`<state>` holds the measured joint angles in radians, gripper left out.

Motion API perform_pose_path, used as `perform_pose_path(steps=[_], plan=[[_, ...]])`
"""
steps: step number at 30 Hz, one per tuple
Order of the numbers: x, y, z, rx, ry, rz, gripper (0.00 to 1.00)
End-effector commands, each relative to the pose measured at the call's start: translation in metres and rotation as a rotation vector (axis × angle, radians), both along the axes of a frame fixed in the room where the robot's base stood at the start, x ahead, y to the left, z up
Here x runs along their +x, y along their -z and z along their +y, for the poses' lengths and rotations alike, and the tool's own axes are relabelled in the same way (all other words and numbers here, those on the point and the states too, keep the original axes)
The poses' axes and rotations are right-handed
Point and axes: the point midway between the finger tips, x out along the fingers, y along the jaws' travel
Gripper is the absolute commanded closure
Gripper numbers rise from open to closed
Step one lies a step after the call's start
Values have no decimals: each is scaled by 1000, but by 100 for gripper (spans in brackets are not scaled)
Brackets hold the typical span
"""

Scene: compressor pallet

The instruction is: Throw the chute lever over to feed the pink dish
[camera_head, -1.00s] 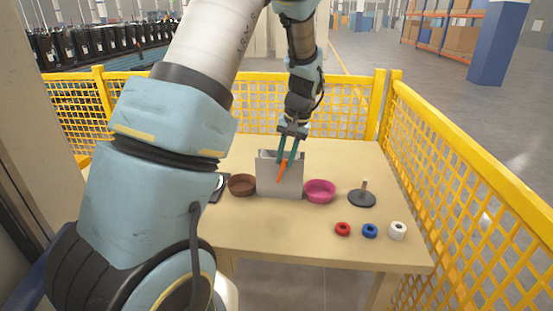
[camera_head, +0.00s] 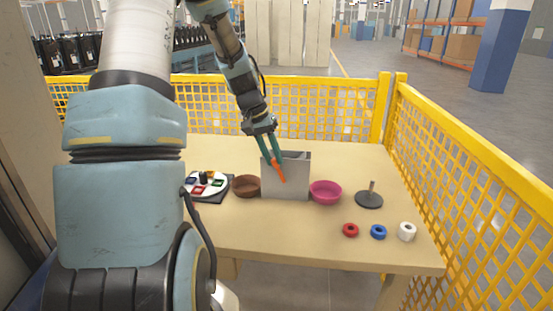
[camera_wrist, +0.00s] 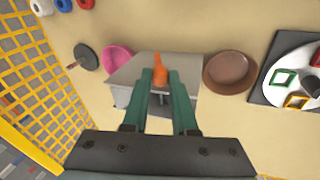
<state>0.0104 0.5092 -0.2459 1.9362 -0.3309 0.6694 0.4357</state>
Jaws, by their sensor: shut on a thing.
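The grey chute box (camera_head: 286,182) stands on the table between a brown dish (camera_head: 246,186) on its left and the pink dish (camera_head: 325,192) on its right. An orange lever (camera_head: 281,175) is on its front face, its upper end leaning left, towards the brown dish. My gripper (camera_head: 274,160) is shut on the lever from above, its teal fingers tilted. In the wrist view the lever (camera_wrist: 160,70) shows between the fingertips, with the chute (camera_wrist: 190,72) behind, the pink dish (camera_wrist: 117,58) to the left and the brown dish (camera_wrist: 229,74) to the right.
A round white tray (camera_head: 206,184) with coloured squares lies at the left. A dark peg stand (camera_head: 369,199) is at the right. Red (camera_head: 350,230), blue (camera_head: 378,232) and white (camera_head: 407,231) rings lie in front of it. Yellow mesh fencing (camera_head: 470,170) borders the table.

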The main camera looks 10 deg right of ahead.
Motion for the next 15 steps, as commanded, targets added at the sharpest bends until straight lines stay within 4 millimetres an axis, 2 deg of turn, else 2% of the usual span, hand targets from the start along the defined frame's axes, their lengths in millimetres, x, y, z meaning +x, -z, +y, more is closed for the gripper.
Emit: perform_pose_path(steps=[3, 15], plan=[[1, 6, 8, 5, -3, 1, 100], [2, 10, 16, 12, -7, 4, 100]])
